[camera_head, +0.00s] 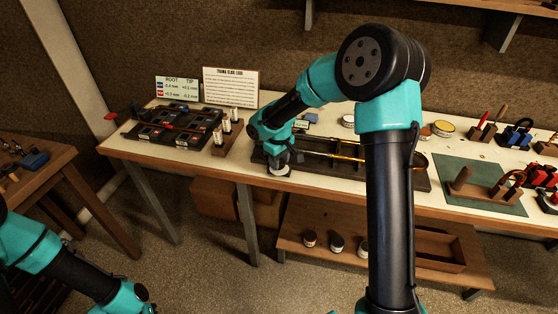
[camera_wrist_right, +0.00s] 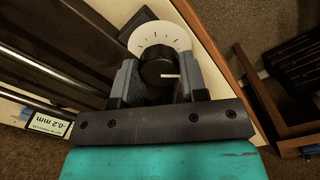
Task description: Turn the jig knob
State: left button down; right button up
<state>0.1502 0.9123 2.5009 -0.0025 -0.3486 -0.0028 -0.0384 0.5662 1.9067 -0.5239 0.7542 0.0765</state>
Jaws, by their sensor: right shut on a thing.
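The jig knob (camera_wrist_right: 158,68) is a black round knob with a white pointer line, in front of a white dial (camera_wrist_right: 160,35) with tick marks. In the right wrist view it sits between the two fingers of my right gripper (camera_wrist_right: 154,78), which is shut on it. The pointer line points right in that view. In the head view my right gripper (camera_head: 279,163) is at the left end of the dark jig base (camera_head: 345,178), and the white dial (camera_head: 280,170) shows just below it; the knob is hidden there. My left arm shows at the lower left; its gripper is out of view.
A dark tray (camera_head: 172,126) and a wooden block with pale cylinders (camera_head: 226,137) stand left of my right gripper. A green mat (camera_head: 480,185) with tools lies right. Two sign cards (camera_head: 230,86) stand behind.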

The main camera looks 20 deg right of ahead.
jog(key=m, duration=0.4)
jog(key=shift+m, duration=0.3)
jog(key=m, duration=0.4)
jog(key=shift+m, duration=0.4)
jog(key=o, duration=0.9)
notch_tip(320, 180, up, 18)
jog(key=shift+f, duration=0.25)
jog(key=shift+f, duration=0.1)
dwell(0.3)
